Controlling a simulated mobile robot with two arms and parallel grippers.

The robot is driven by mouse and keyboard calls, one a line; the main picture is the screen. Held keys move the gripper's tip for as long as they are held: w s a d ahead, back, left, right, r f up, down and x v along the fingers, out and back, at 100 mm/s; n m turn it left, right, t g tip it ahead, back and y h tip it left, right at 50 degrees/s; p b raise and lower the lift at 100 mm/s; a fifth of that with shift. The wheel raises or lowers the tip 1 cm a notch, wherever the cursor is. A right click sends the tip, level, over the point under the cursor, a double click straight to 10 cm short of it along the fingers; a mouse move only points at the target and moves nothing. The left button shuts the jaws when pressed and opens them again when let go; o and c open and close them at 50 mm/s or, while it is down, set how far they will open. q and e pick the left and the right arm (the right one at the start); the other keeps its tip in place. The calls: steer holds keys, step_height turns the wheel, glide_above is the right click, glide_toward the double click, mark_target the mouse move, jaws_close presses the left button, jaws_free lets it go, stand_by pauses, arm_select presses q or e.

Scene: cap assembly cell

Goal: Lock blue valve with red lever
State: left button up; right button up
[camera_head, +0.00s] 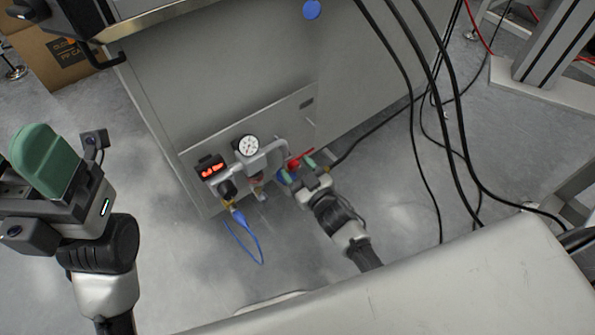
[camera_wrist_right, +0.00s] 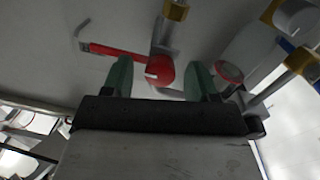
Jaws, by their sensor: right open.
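The red lever (camera_head: 300,159) sits at the pipework low on the grey cabinet's front. In the right wrist view the red lever (camera_wrist_right: 158,70) has a round hub and a bar reaching left. My right gripper (camera_head: 299,169) is at the lever, its green fingertips apart. In the wrist view the hub lies between the fingertips of the right gripper (camera_wrist_right: 160,82), with visible gaps. A small blue part (camera_head: 281,175), possibly the blue valve, shows beside the left fingertip, mostly hidden. My left gripper (camera_head: 42,160) is raised at the far left, away from the cabinet; its finger gap is not visible.
A round gauge (camera_head: 248,145), a red-lit display (camera_head: 211,168) and a blue hose (camera_head: 240,222) are left of the lever. Black cables (camera_head: 425,120) hang at the right. A pale surface (camera_head: 440,280) fills the lower right. The floor before the cabinet looks clear.

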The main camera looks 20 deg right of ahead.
jaws_close()
stand_by(0.4)
